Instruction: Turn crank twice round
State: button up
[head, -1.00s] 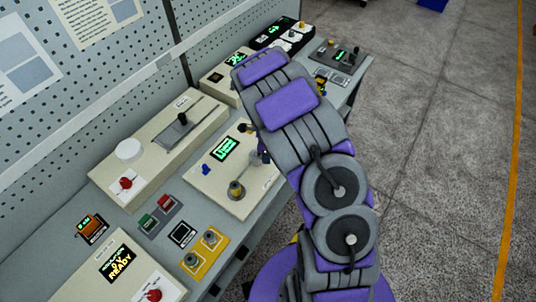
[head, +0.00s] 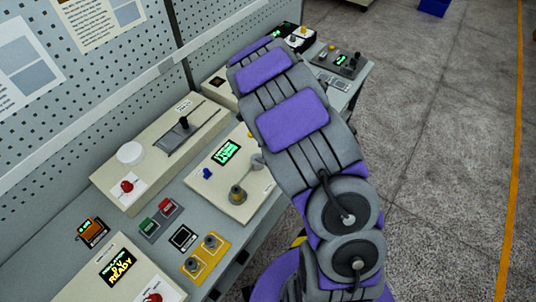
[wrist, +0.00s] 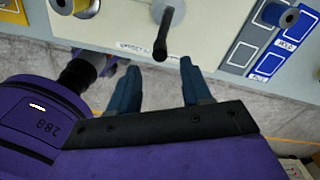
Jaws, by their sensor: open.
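The crank shows in the wrist view as a pale round hub with a dark handle (wrist: 166,38) standing out from a beige panel. My gripper (wrist: 160,90) is open and empty in the wrist view. Its two blue fingers point up toward the panel, and the handle's end lies between and just beyond their tips, with no contact visible. In the head view my arm hides the gripper. A grey part (head: 257,161) beside the arm, on the beige panel with a green display (head: 227,152), may be the crank's; I cannot tell.
A blue spool (wrist: 280,16) stands by grey and blue labelled pads (wrist: 268,65) right of the crank. In the head view, a brass-coloured post (head: 238,194) and a slider box (head: 160,150) crowd the bench. The floor (head: 440,150) right of the bench is open.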

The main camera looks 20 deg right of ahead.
notch_tip(320, 180, up, 10)
jog(key=shift+f, duration=0.15)
jog(key=shift+a, duration=0.1)
dwell(1.2)
